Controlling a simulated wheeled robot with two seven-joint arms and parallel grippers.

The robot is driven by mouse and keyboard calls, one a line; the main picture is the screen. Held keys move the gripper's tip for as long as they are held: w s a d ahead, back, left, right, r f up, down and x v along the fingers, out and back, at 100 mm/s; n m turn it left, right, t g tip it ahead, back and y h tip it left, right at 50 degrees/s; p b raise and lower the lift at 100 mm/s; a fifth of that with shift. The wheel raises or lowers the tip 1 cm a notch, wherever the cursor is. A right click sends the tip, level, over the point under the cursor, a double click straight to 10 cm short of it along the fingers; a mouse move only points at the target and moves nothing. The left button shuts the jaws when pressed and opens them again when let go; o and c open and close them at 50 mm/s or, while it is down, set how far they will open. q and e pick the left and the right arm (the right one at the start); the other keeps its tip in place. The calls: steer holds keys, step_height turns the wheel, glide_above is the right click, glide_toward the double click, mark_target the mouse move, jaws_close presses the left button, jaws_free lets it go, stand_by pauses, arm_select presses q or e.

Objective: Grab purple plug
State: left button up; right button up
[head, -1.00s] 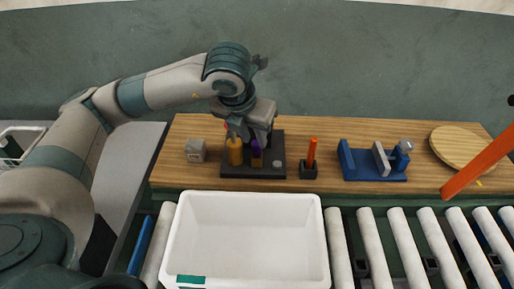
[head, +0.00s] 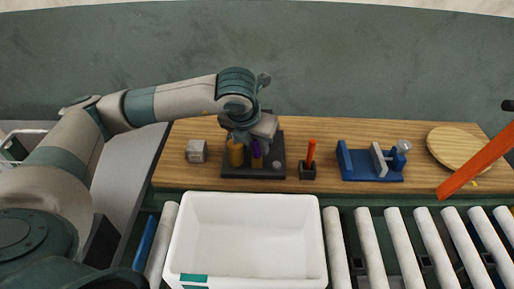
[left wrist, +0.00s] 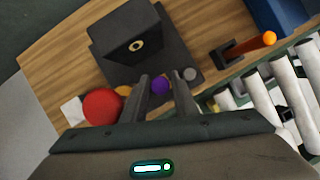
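The purple plug (head: 257,151) stands upright on a dark grey base (head: 270,173) on the wooden bench, right of a yellow-orange plug (head: 235,153). In the left wrist view the round top of the purple plug (left wrist: 159,85) shows between the fingers of my left gripper (left wrist: 162,82). The fingers are apart, one on each side of it, with visible gaps. In the head view my left gripper (head: 249,138) is over the base and partly hides the plug. My right gripper is not in view.
A red round top (left wrist: 103,107) is close to the left finger. A small grey block (head: 196,151), an orange stick in a black holder (head: 308,172) and a blue fixture (head: 372,178) share the bench. A white bin (head: 247,205) stands on rollers in front.

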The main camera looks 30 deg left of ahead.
mark_target(257, 144)
arm_select(q)
steer(key=shift+w+f, duration=0.1)
steer(key=shift+f, duration=0.1)
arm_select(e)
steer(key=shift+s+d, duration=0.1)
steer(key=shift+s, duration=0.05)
arm_select(q)
jaws_close()
steer(key=shift+r, duration=0.2)
